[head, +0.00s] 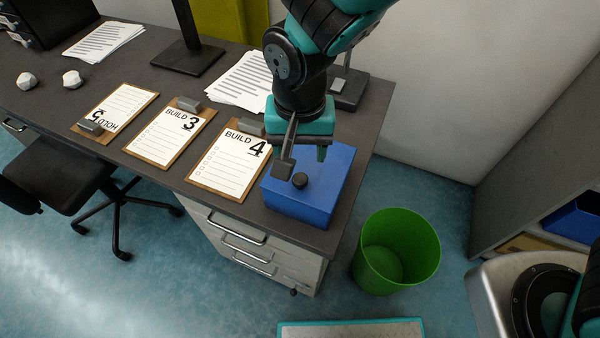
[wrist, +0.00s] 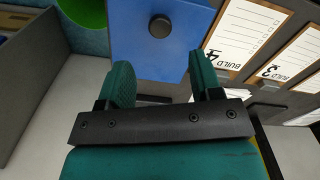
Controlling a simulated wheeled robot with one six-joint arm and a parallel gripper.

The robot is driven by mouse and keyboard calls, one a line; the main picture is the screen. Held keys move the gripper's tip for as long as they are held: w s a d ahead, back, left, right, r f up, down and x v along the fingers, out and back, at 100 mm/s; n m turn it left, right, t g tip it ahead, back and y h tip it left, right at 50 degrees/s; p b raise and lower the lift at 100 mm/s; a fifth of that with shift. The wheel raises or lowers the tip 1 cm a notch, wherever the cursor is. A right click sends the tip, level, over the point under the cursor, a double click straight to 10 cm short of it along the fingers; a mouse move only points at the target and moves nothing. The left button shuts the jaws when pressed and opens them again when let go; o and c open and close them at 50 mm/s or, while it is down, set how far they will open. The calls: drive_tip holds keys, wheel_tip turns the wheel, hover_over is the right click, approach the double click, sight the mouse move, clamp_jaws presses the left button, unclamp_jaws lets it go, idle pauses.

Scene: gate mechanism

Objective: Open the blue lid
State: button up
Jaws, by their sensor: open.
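A blue box with a flat blue lid (head: 329,177) stands on the right front corner of the desk. A round black knob (head: 301,180) sits on the lid, towards its front left. The lid looks closed. In the wrist view the blue lid (wrist: 190,50) and its knob (wrist: 160,26) show beyond the fingertips. My gripper (head: 303,157) is above the lid, behind the knob in the head view. Its two teal fingers (wrist: 162,78) are apart with nothing between them. The knob is outside the fingers. The seam under the lid is not clear.
Clipboards marked BUILD 4 (head: 228,168), BUILD 3 (head: 168,138) and HOLD 5 (head: 122,108) lie left of the box. Papers (head: 238,82) and a monitor stand (head: 188,58) are behind. A green bin (head: 397,252) stands on the floor to the right.

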sight(300, 178)
wheel_tip(300, 178, down, 8)
drive_tip(key=shift+f, duration=0.1)
drive_tip(key=shift+c, duration=0.4)
clamp_jaws()
